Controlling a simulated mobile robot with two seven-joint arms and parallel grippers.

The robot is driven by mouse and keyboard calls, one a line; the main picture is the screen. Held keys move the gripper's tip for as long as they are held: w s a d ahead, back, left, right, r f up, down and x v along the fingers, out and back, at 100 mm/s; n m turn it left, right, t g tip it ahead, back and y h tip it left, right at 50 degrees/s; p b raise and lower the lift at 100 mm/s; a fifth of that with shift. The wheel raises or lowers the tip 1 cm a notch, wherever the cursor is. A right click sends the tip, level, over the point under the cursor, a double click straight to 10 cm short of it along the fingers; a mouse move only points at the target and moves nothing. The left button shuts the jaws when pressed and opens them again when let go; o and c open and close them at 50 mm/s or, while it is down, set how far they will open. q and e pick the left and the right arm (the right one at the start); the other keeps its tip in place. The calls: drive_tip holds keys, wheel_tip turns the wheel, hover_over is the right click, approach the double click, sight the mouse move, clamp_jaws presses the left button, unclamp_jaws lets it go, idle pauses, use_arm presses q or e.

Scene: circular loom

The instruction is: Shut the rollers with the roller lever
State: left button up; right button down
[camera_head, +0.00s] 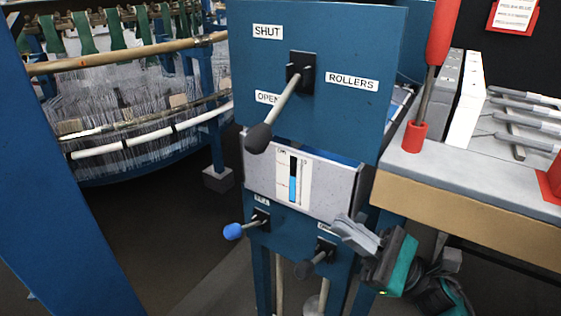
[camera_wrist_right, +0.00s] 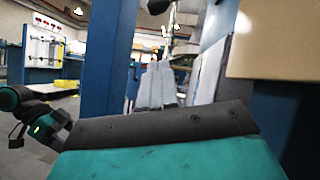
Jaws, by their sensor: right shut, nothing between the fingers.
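The roller lever (camera_head: 273,122) sticks out of the blue panel (camera_head: 345,125) in the head view. Its dark knob points down and left, beside the OPEN label (camera_head: 267,97). The SHUT label (camera_head: 267,32) is above it and the ROLLERS label (camera_head: 352,81) to its right. My right gripper (camera_head: 345,228) is below the panel and right of the lower levers, well apart from the roller lever. Its fingers are together and empty; they also show in the right wrist view (camera_wrist_right: 157,85). My left gripper is not in view.
A blue-knobbed lever (camera_head: 236,230) and a dark-knobbed lever (camera_head: 312,264) are on the lower panel, the latter close to my right gripper. A bench (camera_head: 480,185) with a red-handled post (camera_head: 428,85) stands at right. The loom (camera_head: 135,100) fills the left.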

sight(275, 111)
drive_tip(key=s+r+p+x, duration=0.1)
drive_tip(key=r+p+x, duration=0.1)
drive_tip(key=x, duration=1.2)
drive_tip(key=shift+s+d+r, duration=0.25)
